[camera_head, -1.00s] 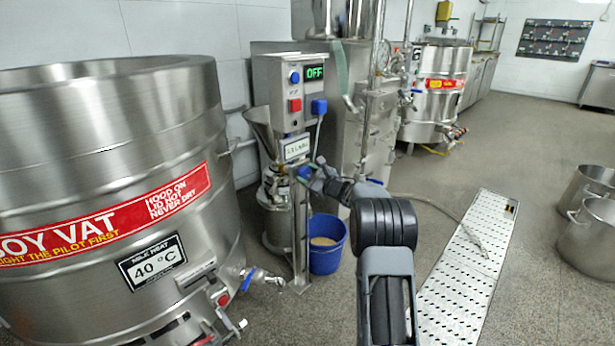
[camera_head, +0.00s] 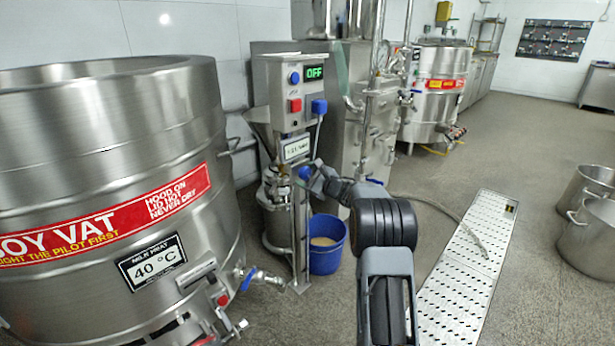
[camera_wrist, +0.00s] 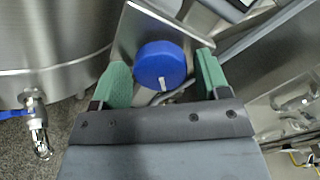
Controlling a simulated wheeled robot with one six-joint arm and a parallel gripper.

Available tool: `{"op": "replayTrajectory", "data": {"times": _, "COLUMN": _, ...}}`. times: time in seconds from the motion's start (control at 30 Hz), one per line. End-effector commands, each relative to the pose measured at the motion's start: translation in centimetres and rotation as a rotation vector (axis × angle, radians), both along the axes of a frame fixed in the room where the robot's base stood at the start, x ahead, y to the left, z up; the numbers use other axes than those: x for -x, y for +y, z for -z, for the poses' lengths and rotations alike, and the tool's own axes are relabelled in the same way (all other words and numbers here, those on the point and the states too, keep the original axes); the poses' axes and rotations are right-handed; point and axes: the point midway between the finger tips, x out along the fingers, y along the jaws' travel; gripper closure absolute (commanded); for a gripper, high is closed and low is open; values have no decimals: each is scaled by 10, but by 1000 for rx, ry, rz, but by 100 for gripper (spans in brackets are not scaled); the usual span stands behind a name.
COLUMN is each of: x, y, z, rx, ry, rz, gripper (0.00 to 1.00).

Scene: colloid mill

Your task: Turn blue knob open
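The blue knob (camera_wrist: 161,66) is round with a white mark near its lower edge, and sits on a metal plate (camera_wrist: 150,24) in the wrist view. My gripper (camera_wrist: 162,80) is open, with one green finger on each side of the knob. Gaps show between the knob and both fingers, so it does not look gripped. In the head view, the knob (camera_head: 304,173) shows as a small blue patch on the mill's post, at the tip of my gripper (camera_head: 312,177). The fingers are hard to make out there.
The mill's control box (camera_head: 290,90) reads OFF and carries a blue button, a red button and a blue plug. A blue bucket (camera_head: 327,258) stands beside the post. The large soy vat (camera_head: 110,110) is at left, its tap (camera_head: 262,278) near the post. A floor grate (camera_head: 465,270) lies at right.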

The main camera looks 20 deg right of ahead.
Motion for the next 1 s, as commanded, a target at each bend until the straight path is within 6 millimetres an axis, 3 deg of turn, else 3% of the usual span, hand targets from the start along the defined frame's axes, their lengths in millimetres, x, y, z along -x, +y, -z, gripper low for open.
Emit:
{"op": "replayTrajectory", "data": {"times": 0.3, "x": 1, "y": -1, "z": -1, "rx": -1, "ry": -1, "rz": 2, "gripper": 26}}
{"op": "replayTrajectory", "data": {"times": 0.43, "x": 11, "y": -6, "z": -3, "rx": 0, "ry": -1, "rz": 3, "gripper": 26}}
{"op": "replayTrajectory", "data": {"times": 1.0, "x": 106, "y": -49, "z": 0, "rx": 0, "ry": -2, "rz": 2, "gripper": 26}}
